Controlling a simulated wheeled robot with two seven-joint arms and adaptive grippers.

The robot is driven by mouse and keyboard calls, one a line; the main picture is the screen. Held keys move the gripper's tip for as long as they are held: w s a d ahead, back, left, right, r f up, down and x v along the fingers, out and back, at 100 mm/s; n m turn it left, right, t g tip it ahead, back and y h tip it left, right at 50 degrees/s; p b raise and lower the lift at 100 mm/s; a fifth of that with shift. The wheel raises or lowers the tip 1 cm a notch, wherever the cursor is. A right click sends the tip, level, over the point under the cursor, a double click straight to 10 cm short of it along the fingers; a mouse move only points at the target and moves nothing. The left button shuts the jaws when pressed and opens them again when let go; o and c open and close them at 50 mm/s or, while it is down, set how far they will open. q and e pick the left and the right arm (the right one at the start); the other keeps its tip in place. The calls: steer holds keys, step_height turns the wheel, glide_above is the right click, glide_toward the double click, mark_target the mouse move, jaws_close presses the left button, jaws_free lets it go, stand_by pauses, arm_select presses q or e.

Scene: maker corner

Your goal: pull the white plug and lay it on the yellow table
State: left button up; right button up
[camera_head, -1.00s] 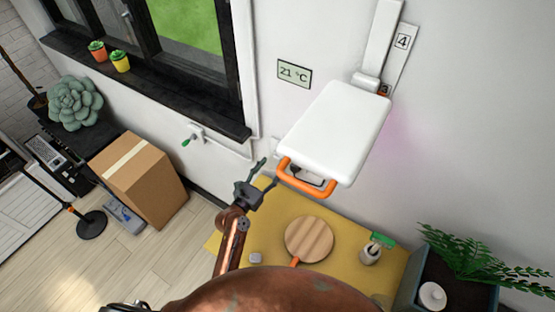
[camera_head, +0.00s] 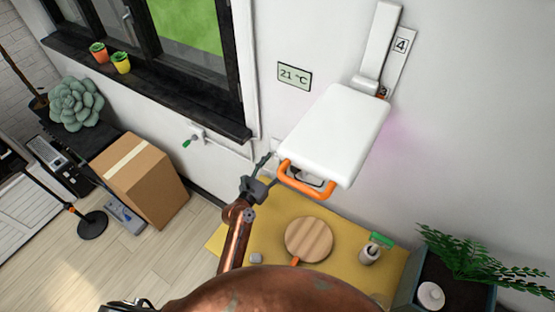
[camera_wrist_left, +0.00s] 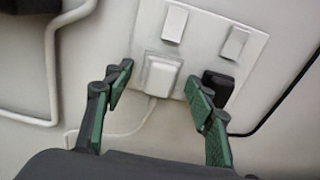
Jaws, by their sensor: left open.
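The white plug (camera_wrist_left: 160,76) sits in a white socket plate (camera_wrist_left: 192,20) on the wall, its pale cable hanging down. A black plug (camera_wrist_left: 219,87) sits beside it on the right. My left gripper (camera_wrist_left: 160,86) is open, with one green-padded finger to each side of the white plug; the right finger partly covers the black plug. Whether the fingers touch the white plug I cannot tell. In the head view, my left gripper (camera_head: 269,171) is close to the wall, left of the orange handle (camera_head: 305,180). The yellow table (camera_head: 275,208) lies below. My right gripper is out of view.
A white panel (camera_head: 337,133) with the orange handle juts from the wall, just right of my gripper. The table bears a round wooden board (camera_head: 309,239), a small grey block (camera_head: 256,258) and a brush holder (camera_head: 370,255). Bare table shows between them.

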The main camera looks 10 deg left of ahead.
mark_target(276, 162)
arm_select(q)
steer(key=shift+p, duration=0.65)
stand_by(0.5)
steer(key=shift+c, duration=0.2)
jaws_close()
stand_by(0.5)
steer(key=shift+p+v, duration=0.7)
steer(key=shift+v, duration=2.35)
steer(key=shift+a, duration=0.1)
